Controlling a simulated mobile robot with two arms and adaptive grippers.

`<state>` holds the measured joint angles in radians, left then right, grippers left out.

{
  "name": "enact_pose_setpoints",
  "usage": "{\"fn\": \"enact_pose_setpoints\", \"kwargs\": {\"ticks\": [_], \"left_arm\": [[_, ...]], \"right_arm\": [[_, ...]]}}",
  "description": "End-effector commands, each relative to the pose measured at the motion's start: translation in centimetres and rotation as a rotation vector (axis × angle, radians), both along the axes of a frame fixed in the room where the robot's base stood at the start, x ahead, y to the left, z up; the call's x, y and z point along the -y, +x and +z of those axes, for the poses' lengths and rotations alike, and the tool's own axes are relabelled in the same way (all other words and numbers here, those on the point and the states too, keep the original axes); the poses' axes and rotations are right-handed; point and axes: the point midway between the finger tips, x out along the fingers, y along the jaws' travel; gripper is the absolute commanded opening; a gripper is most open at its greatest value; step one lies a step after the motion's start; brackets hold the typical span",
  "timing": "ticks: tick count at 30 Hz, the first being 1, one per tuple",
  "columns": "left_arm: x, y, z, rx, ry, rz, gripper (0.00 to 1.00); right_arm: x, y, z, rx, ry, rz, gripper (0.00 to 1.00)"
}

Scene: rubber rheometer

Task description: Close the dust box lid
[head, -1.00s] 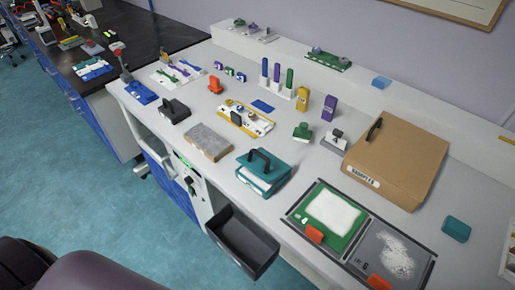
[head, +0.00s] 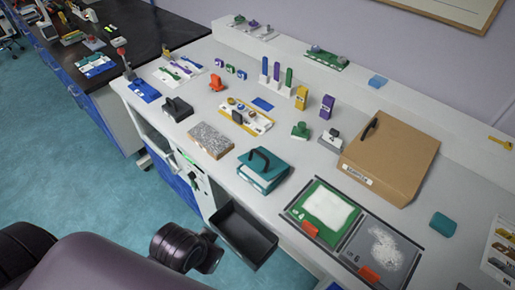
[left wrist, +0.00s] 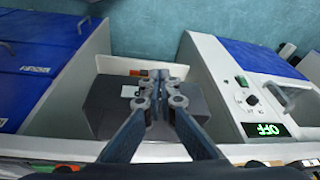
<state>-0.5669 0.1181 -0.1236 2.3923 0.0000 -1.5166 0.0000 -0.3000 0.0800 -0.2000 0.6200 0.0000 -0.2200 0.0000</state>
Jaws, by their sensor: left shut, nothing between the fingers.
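My left gripper (left wrist: 160,80) is shut and empty in the left wrist view. Its fingertips meet in front of a dark grey box (left wrist: 108,108) with a small white label, set between white walls. I cannot tell whether the fingers touch it. In the head view an open dark box (head: 243,236) sticks out at the bench front. No lid can be made out on it. I cannot be sure that both views show the same box. My right gripper is in neither view.
A panel with a green OFF display (left wrist: 266,129) stands right of the grey box, and a blue front (left wrist: 45,55) is at left. On the bench are a teal box with a handle (head: 264,170) and a brown box (head: 395,160). Floor (head: 80,190) is clear at left.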

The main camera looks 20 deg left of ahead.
Motion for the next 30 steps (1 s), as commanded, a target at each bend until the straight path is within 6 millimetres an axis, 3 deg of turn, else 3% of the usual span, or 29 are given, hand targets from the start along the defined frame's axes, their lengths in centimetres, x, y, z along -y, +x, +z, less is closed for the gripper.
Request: {"fn": "enact_pose_setpoints", "kwargs": {"ticks": [3, 8, 14, 21, 27, 30], "left_arm": [[-0.1, -0.7, 3.6, 0.016, -0.001, 0.001, 0.00], [-1.4, 3.1, 4.0, 0.167, 0.003, -0.015, 0.00], [-2.2, 8.3, 6.8, 0.402, -0.028, -0.050, 0.00], [-1.8, 14.3, 13.7, 0.752, -0.141, -0.140, 0.00], [-0.6, 16.3, 19.2, 0.955, -0.258, -0.214, 0.00], [-0.2, 16.6, 20.8, 1.007, -0.295, -0.235, 0.00]], "right_arm": [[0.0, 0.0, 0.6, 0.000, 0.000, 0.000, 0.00], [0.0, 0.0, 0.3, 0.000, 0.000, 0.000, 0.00], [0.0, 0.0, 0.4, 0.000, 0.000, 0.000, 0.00], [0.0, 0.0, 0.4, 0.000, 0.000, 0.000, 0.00], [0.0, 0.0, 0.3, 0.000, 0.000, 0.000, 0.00], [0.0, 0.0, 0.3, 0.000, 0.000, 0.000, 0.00]]}}
